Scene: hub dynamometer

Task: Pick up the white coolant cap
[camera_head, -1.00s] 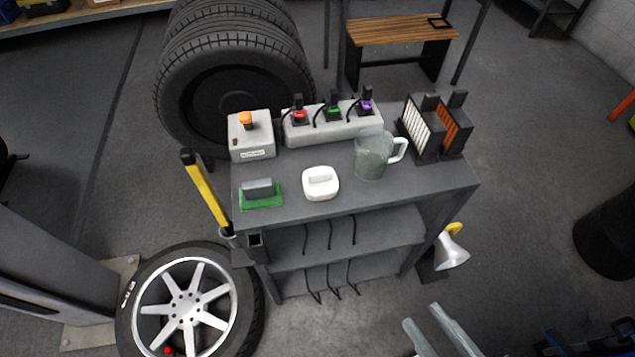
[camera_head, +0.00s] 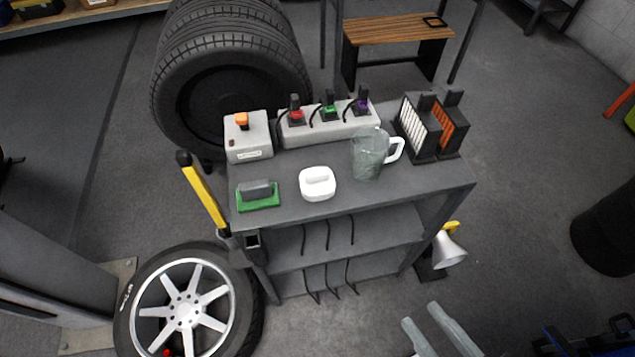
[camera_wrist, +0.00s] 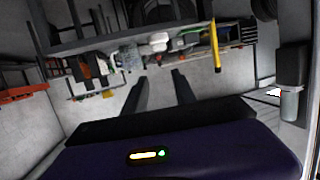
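The white coolant cap (camera_head: 317,184) lies on the dark grey bench top near its front edge, with a raised grip on its top. It stands between a grey block on a green base (camera_head: 258,195) and a clear jug with a white handle (camera_head: 368,155). A small white shape in the wrist view looks like the cap (camera_wrist: 158,38). My gripper (camera_head: 420,314) is in front of the bench at the lower right, well apart from the cap. In the wrist view my gripper (camera_wrist: 159,74) has its two fingers spread with nothing between them.
On the bench (camera_head: 300,220), a grey box with an orange knob (camera_head: 248,137) and a strip with coloured plugs (camera_head: 330,123) stand behind. Filter panels (camera_head: 435,127) stand at right. A yellow bar (camera_head: 203,195) rises at the left edge. A wheel (camera_head: 188,308) lies front left.

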